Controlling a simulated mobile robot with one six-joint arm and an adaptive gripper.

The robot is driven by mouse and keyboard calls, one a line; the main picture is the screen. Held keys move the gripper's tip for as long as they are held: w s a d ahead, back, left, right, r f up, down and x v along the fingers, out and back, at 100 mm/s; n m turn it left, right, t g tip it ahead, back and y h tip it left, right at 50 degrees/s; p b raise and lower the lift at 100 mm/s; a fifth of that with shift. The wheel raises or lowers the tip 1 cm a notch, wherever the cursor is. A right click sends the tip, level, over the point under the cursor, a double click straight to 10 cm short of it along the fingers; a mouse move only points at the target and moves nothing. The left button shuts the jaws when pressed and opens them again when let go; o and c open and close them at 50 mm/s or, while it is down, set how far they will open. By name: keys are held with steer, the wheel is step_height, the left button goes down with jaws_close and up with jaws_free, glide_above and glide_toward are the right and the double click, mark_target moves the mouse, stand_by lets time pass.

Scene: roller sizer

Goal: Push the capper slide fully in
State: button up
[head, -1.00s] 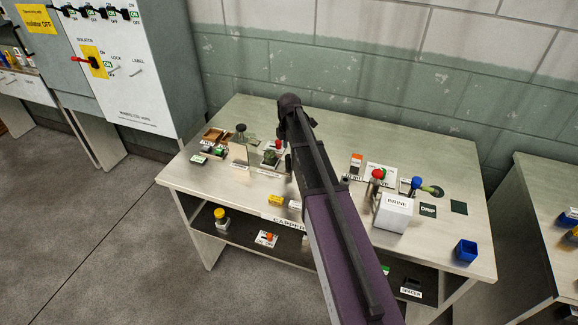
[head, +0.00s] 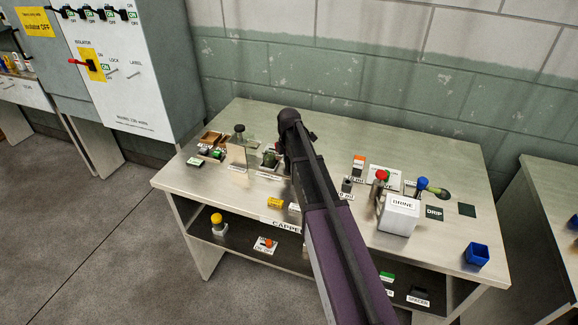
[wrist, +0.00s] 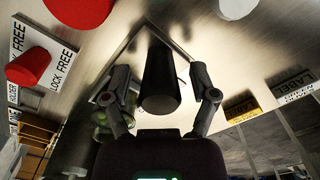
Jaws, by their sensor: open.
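The CAPPER label (head: 284,223) is on the front edge of the middle bench. The capper's part of the bench top is largely hidden behind my arm in the head view. In the wrist view my gripper (wrist: 163,94) is open, with one finger on each side of a dark cylinder (wrist: 160,75). The cylinder looks like a handle or post, and I cannot tell whether it belongs to the capper slide. No finger clearly touches it. How far in the slide sits cannot be seen.
A red knob (wrist: 28,68) stands by a LOCK FREE plate (wrist: 60,66) left of my gripper in the wrist view. A clear upright panel (head: 237,155) stands left of my arm.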

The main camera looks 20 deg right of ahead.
jaws_close()
stand_by(0.3)
steer(key=shift+w, duration=0.1)
